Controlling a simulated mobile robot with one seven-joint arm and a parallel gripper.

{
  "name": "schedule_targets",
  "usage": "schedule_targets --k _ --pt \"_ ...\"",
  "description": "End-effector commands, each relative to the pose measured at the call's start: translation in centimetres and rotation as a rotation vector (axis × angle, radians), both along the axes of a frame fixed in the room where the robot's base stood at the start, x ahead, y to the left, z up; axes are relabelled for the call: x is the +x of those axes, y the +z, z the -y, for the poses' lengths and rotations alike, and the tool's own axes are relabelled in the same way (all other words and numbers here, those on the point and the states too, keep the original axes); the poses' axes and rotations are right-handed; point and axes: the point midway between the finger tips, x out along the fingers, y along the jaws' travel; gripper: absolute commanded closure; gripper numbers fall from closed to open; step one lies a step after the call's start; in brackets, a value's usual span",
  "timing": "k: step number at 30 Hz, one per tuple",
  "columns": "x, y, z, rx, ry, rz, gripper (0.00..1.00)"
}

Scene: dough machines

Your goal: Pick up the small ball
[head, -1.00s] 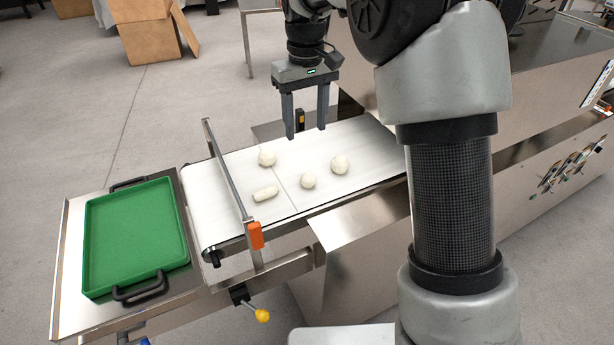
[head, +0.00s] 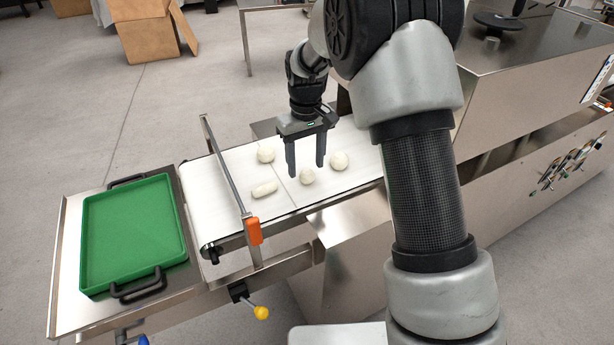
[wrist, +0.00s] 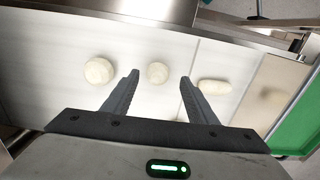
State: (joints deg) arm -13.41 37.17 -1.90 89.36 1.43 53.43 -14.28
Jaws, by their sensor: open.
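Several pale dough pieces lie on the white conveyor belt. The small ball (head: 307,177) is round and lies toward the belt's near side; in the wrist view the small ball (wrist: 157,72) shows between the fingers, beyond their tips. My gripper (head: 306,171) is open and empty, fingers pointing down, just above or behind the small ball; I cannot tell the exact height. In the wrist view my gripper (wrist: 159,80) has its fingers spread wider than the ball. A larger ball (head: 339,160) lies to the right, another ball (head: 265,155) to the left, and an elongated piece (head: 264,189) at front left.
The belt (head: 210,195) has a metal guard bar (head: 226,170) across its left end. A green tray (head: 135,235) stands empty at the left. A steel machine housing (head: 520,95) rises at the right. The belt left of the guard bar is clear.

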Motion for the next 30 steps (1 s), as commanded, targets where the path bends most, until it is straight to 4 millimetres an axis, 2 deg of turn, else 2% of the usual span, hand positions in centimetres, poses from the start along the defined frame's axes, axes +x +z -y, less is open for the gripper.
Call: schedule_targets --k 6,14,21,30 --pt "0.3 -3.4 0.3 0.0 0.0 -0.003 0.47" --pt "0.4 -3.8 0.3 0.0 0.0 -0.001 0.47" --pt "0.4 -3.8 0.3 0.0 0.0 -0.001 0.88" --pt "0.4 -3.3 0.3 0.0 0.0 0.001 0.9"
